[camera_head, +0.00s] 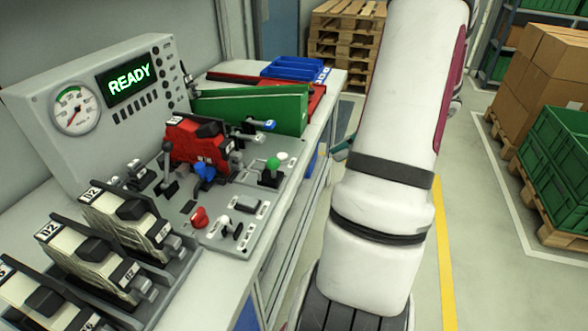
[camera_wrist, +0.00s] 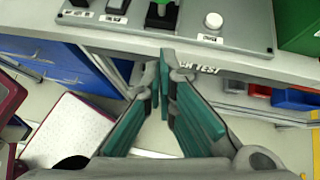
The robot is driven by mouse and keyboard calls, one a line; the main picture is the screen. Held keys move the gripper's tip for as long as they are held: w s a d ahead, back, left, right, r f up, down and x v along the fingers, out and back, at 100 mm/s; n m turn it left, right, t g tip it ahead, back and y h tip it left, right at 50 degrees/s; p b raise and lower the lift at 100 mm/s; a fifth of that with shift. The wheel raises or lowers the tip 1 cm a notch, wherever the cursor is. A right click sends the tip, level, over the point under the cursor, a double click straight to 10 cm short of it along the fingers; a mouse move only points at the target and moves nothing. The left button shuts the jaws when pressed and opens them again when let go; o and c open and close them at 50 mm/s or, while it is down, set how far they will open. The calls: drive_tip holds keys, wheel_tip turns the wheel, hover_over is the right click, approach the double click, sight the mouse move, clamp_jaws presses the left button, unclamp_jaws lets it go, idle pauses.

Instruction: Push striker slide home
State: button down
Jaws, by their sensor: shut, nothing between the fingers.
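A red unit (camera_head: 195,140) with grey levers and a blue knob (camera_head: 204,172) sits on the grey control panel (camera_head: 185,208) in the head view. I cannot tell which part is the striker slide; no label for it is readable. My gripper (camera_wrist: 166,62) shows in the wrist view with its teal fingers shut and empty, near the bench's front edge, just below the panel with the green-knobbed lever (camera_wrist: 160,14) and a white round button (camera_wrist: 213,20). In the head view my arm hides most of the gripper; only a teal bit shows beside the bench.
A gauge box with a lit READY display (camera_head: 130,80) stands behind the panel. Several clamp-like units (camera_head: 125,225) line the near left. A green tray (camera_head: 250,105) and blue bins (camera_head: 295,68) lie farther back. Floor right of the bench is open, with green crates (camera_head: 560,150) beyond.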

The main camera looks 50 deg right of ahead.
sight(273, 162)
drive_tip(key=w+a+r+x, duration=0.1)
drive_tip(key=r+x, duration=0.1)
drive_tip(key=x, duration=1)
drive_tip(key=shift+w+a, duration=0.2)
drive_tip(key=shift+w, duration=0.3)
drive_tip(key=w, duration=0.1)
drive_tip(key=w+a+b, duration=0.1)
drive_tip(key=w, duration=0.1)
drive_tip(key=w+a, duration=0.1)
drive_tip(key=w, duration=0.1)
drive_tip(key=shift+w+b, duration=0.25)
drive_tip(key=shift+b, duration=0.15)
